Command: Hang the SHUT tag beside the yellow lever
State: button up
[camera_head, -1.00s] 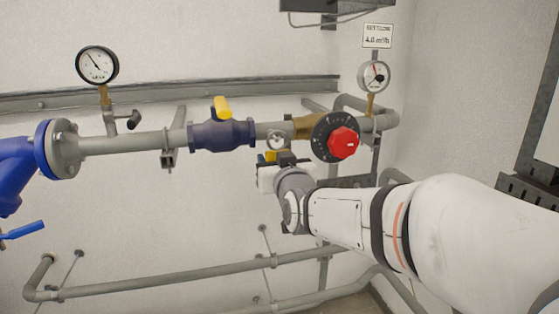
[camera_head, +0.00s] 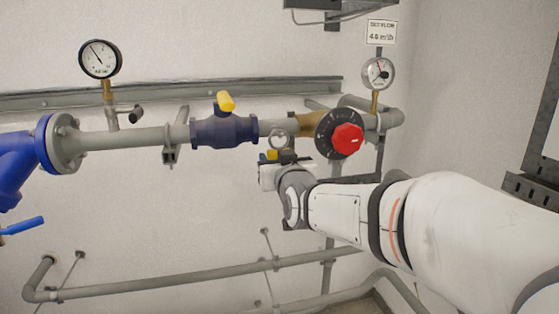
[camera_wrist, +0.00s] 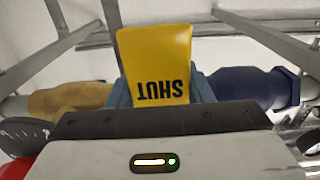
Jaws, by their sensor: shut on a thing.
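The yellow SHUT tag (camera_wrist: 155,65) is in my gripper (camera_wrist: 162,98), its lettering upside down in the wrist view. In the head view a small yellow patch of the tag (camera_head: 272,155) shows at the tip of my gripper (camera_head: 280,160), just below the pipe. The yellow lever (camera_head: 226,101) stands tilted on top of the dark blue valve (camera_head: 222,133), up and to the left of my gripper. The blue valve body also shows at the right in the wrist view (camera_wrist: 255,88). The tag's upper end and any hanging point for it are unclear.
A small round metal ring-like part (camera_head: 278,139) sits at the pipe just above my gripper. A black dial with a red knob (camera_head: 347,139) is close on the right. Gauges stand left (camera_head: 100,59) and right (camera_head: 379,73). Lower pipes (camera_head: 160,282) run below.

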jog(key=o, duration=1.1)
jog(key=shift+c, duration=0.2)
jog(key=b+v, duration=0.2)
jog(key=v, duration=0.6)
jog(key=s+d+f+m+g+h+p, duration=0.1)
jog(key=s+d+f+g+h, duration=0.35)
jog(key=f, duration=0.85)
jog(key=s+d+f+m+g, duration=0.1)
jog(key=s+d+f+g, duration=0.4)
jog(key=s, duration=0.3)
jog(key=s+d+f+m+g, duration=0.1)
jog(key=s+d+f+g, duration=0.4)
jog(key=s, duration=0.3)
jog(key=shift+s+d+p, duration=0.25)
jog(key=shift+d+p, duration=0.05)
jog(key=shift+d, duration=0.05)
jog(key=shift+f+h, duration=0.1)
jog(key=shift+h, duration=0.15)
